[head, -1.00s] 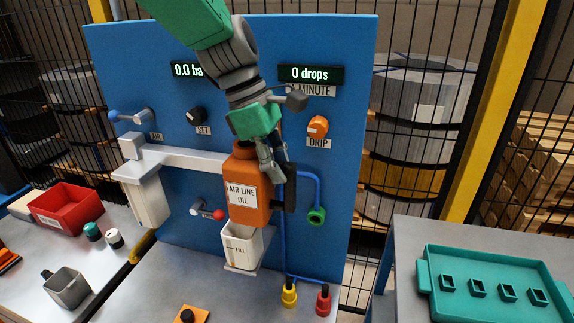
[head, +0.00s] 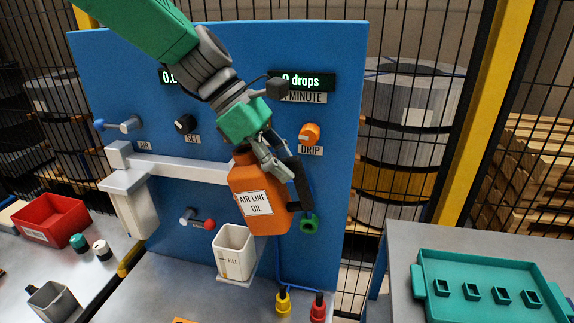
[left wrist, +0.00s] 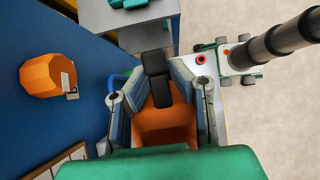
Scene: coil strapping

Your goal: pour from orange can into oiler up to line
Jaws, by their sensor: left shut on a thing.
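The orange can (head: 262,205), labelled "AIR LINE OIL", is in the middle of the head view, tilted a little. My left gripper (head: 275,160) is shut on it near its dark handle. In the left wrist view the orange can (left wrist: 165,128) lies between the fingers of my left gripper (left wrist: 157,92). The oiler, a white open cup with a "FILL" line (head: 232,252), sits on a small ledge below and left of the can, apart from it. Its inside is too small to read for liquid level. My right gripper is not in view.
A blue panel (head: 90,75) stands behind, with an orange drip knob (head: 309,132), a red-tipped lever (head: 209,224) and a grey arm-shaped bracket (head: 190,167). Yellow (head: 282,303) and red (head: 318,307) fittings stand below right. A teal tray (head: 480,310) is at right, a red bin (head: 50,220) at left.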

